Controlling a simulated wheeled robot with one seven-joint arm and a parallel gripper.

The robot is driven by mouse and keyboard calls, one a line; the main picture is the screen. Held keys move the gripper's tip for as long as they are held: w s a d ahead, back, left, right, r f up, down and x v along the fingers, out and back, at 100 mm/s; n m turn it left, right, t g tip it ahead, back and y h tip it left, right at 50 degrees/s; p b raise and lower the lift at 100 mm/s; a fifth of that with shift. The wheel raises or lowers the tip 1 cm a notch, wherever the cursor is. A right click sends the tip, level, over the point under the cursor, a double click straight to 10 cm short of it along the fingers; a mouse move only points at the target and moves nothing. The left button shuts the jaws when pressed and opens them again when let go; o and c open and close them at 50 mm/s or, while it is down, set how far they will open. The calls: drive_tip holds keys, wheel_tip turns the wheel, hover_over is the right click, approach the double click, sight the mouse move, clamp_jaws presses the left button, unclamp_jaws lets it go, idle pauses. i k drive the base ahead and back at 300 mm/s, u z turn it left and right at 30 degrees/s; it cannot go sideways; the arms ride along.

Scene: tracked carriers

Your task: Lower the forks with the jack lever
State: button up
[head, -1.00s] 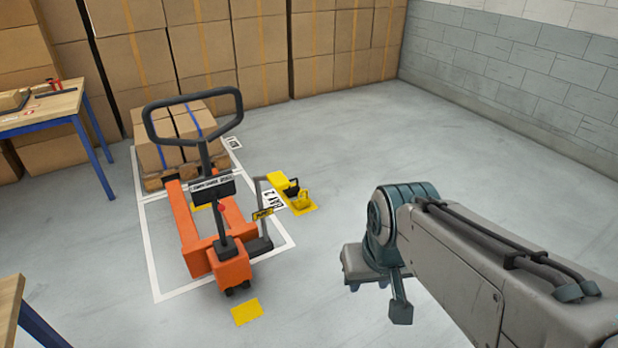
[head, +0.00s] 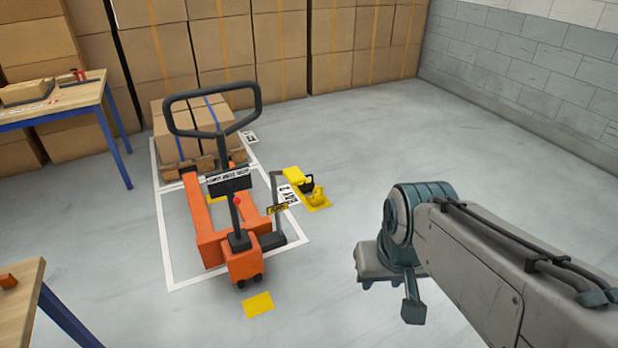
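An orange pallet jack (head: 243,262) stands on the floor left of centre, with an upright dark loop handle (head: 223,128). A dark label plate and a small red part sit on its column. A grey lever frame with a yellow tag (head: 277,209) stands upright at its right side; I cannot tell for sure whether this is the jack lever. The orange forks (head: 204,222) point toward a loaded pallet (head: 178,170) at the back. My gripper (head: 394,290) hangs at the end of my arm, right of the jack and clear of it. Its opening is not readable.
A white-lined floor bay surrounds the jack. A yellow fixture (head: 310,190) stands right of it, and a yellow patch (head: 258,305) lies in front. Tables (head: 62,107) stand at left. Stacked cartons (head: 282,60) line the back. Floor at right is open.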

sight(237, 200)
drive_tip(key=z, duration=0.15)
drive_tip(key=k, duration=0.4)
drive_tip(key=u, duration=0.6)
drive_tip(key=i, duration=1.3)
drive_tip(key=z, duration=0.75)
